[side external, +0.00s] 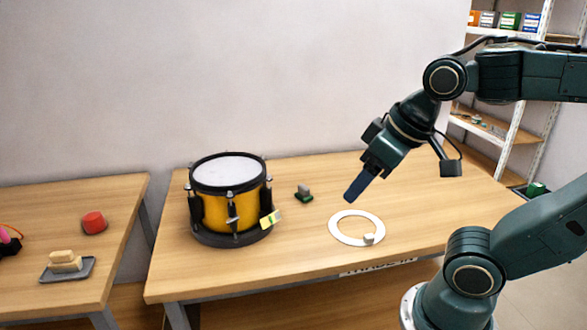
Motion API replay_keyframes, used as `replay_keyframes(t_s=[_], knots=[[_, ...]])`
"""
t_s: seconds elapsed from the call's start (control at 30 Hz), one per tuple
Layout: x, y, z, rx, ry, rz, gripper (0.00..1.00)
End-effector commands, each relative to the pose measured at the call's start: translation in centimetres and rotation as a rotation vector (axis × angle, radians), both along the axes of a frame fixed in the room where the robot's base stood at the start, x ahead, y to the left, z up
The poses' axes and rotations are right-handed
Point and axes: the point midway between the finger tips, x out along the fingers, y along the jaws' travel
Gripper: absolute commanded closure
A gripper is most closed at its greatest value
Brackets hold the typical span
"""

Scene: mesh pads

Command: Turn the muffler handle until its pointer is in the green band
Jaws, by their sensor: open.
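A yellow drum (219,211) with black hoops and a white head (228,169) stands upright on the wooden table. A small yellow-green plate (270,218) sits low on the drum's right side, apparently the muffler's scale. The handle, its pointer and the green band are too small to tell apart. My gripper (354,192) points down and left above the table, right of the drum and clear of it. It is open and holds nothing that I can see; its fingers overlap from this side.
A small green and grey object (304,194) sits right of the drum. A left table holds a red piece (94,222) and a grey tray (84,269). Shelves stand behind right.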

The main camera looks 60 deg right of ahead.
Motion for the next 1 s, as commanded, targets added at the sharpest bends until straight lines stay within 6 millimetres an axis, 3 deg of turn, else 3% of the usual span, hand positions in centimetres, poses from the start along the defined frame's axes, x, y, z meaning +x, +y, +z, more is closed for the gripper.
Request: replay_keyframes(t_s=[0.47,1.0], knots=[[9.2,-0.9,0.6,-0.046,0.056,-0.198,0.42],[19.8,1.0,-2.6,-0.182,0.062,-0.42,0.42]])
